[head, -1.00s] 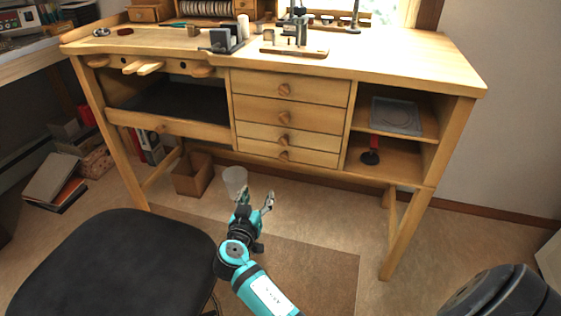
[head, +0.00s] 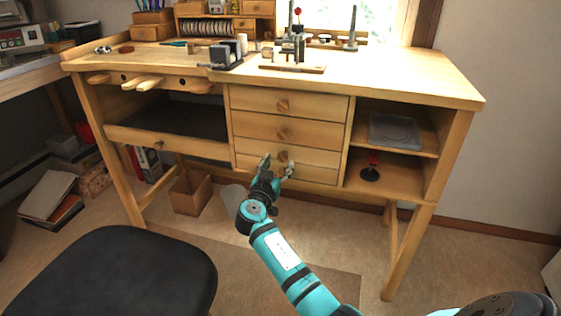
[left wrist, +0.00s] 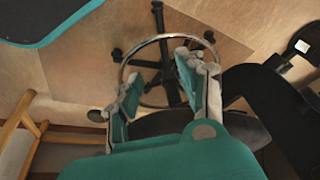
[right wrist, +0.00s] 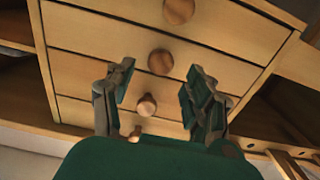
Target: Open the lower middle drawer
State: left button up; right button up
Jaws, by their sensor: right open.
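The bench has a middle stack of wooden drawers with round knobs, all shut. The lower middle drawer (head: 317,158), third from the top, has a knob (head: 283,156) that also shows in the right wrist view (right wrist: 147,105). My right gripper (head: 277,164) is open and empty in front of the lower drawers. In the right wrist view its fingers (right wrist: 160,85) stand on either side of the third knob in the picture; I cannot tell if they touch it. My left gripper (left wrist: 160,75) is open and empty, away from the bench, seen only in the left wrist view.
An open shelf compartment (head: 395,180) lies right of the drawers, a pull-out tray (head: 165,145) left. A black chair seat (head: 120,275) stands at the front left. A cardboard box (head: 190,193) and pale bin (head: 233,196) stand under the bench.

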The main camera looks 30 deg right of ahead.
aim_at(282, 158)
jog(key=shift+x, duration=1.55)
jog(key=shift+c, duration=0.2)
grip_shut()
